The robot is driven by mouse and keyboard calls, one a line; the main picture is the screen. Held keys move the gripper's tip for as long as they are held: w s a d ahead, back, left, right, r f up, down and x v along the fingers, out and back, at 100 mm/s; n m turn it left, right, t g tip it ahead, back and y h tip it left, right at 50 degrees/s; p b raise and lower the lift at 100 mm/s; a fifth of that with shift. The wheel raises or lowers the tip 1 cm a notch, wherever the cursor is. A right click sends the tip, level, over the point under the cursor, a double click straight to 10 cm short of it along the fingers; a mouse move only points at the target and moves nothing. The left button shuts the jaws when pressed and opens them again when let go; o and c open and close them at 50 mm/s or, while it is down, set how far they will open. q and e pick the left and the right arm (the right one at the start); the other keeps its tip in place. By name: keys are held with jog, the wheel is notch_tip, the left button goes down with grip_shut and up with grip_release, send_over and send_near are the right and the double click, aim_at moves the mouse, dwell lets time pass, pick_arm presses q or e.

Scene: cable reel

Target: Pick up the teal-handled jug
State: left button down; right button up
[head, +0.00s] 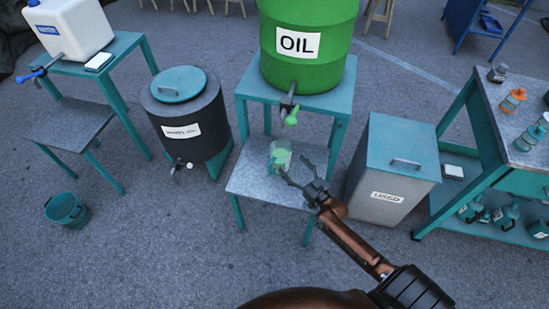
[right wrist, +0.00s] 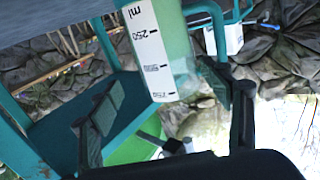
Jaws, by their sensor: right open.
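The jug (head: 280,155) is a clear, greenish vessel standing on the low grey shelf (head: 258,185) below the green oil drum's tap. In the right wrist view the jug (right wrist: 160,50) shows its white millilitre scale and a teal handle (right wrist: 218,28) on its right side. My right gripper (head: 297,172) is open, just right of and in front of the jug in the head view. In the wrist view my right gripper (right wrist: 172,108) has its fingers spread, with the jug's body between and beyond them. I cannot tell whether either finger touches it. My left gripper is not in view.
The green oil drum (head: 306,65) with its tap (head: 289,110) stands above the shelf. A grey lidded bin (head: 385,185) is close on the right, and a dark round tank (head: 185,120) on the left. A bench (head: 510,100) with bottles is far right.

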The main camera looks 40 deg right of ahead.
aim_at(275, 148)
jog(key=w, duration=0.2)
jog(key=w+b, duration=0.1)
jog(key=w, duration=0.1)
jog(key=w+a, duration=0.1)
jog(key=w, duration=0.2)
jog(key=shift+f+b, duration=0.1)
jog(key=shift+b, duration=0.25)
jog(key=shift+w, duration=0.5)
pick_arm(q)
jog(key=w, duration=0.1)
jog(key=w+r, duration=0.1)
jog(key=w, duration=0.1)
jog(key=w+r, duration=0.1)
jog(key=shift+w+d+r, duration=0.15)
pick_arm(e)
jog(key=shift+c, duration=0.5)
jog(key=c, duration=1.3)
jog(key=shift+r, duration=0.2)
jog(key=shift+c, duration=1.2)
jog(key=shift+r, duration=0.15)
